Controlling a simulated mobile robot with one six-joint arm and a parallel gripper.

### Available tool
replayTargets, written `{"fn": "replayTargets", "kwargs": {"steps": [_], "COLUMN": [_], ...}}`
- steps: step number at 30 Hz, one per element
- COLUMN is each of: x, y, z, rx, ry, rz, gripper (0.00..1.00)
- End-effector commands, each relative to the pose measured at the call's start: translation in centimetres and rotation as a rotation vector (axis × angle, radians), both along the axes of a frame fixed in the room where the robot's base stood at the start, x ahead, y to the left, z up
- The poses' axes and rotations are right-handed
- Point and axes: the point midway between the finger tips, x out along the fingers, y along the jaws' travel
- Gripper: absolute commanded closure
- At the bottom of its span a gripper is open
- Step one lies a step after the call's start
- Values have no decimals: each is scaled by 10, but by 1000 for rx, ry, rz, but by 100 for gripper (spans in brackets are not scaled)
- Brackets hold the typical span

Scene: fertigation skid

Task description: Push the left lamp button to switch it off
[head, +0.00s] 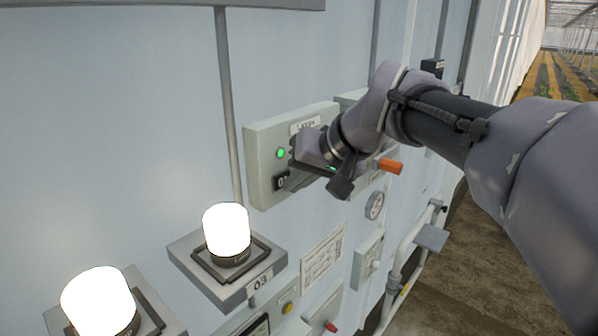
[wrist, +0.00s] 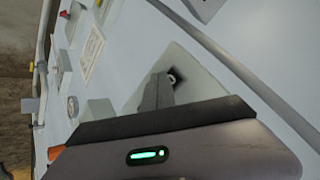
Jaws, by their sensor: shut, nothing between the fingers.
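A pale control box (head: 262,165) on the wall carries a label (head: 305,125), a lit green indicator (head: 280,153) and a small black switch marked 0 (head: 281,183). My gripper (head: 294,158) is shut and empty in front of this box, its tip close to the face just right of the indicator. I cannot tell whether it touches. It hides much of the box's right half. In the wrist view the shut dark fingers (wrist: 158,92) point at the box (wrist: 198,72); a small dark and light part shows at their tip. Two lamps glow white: one (head: 227,230) and one (head: 98,302).
A second box with an orange handle (head: 391,167) is right of my gripper. A gauge (head: 374,205), a notice sheet (head: 322,258) and pipes (head: 405,250) are below.

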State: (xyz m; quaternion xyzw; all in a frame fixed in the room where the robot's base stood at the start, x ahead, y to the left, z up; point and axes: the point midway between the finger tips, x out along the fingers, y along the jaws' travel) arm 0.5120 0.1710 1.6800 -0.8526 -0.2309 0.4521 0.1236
Motion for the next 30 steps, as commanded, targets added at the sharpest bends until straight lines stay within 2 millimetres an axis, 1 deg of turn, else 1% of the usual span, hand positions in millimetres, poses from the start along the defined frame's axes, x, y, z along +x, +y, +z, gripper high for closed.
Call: {"fn": "replayTargets", "kwargs": {"steps": [16, 24, 30], "x": [1, -6, -6], "y": [1, -8, -8], "z": [0, -1, 0], "rx": [0, 1, 0], "ry": [1, 0, 1], "rz": [-1, -2, -1], "gripper": [100, 100, 100]}}
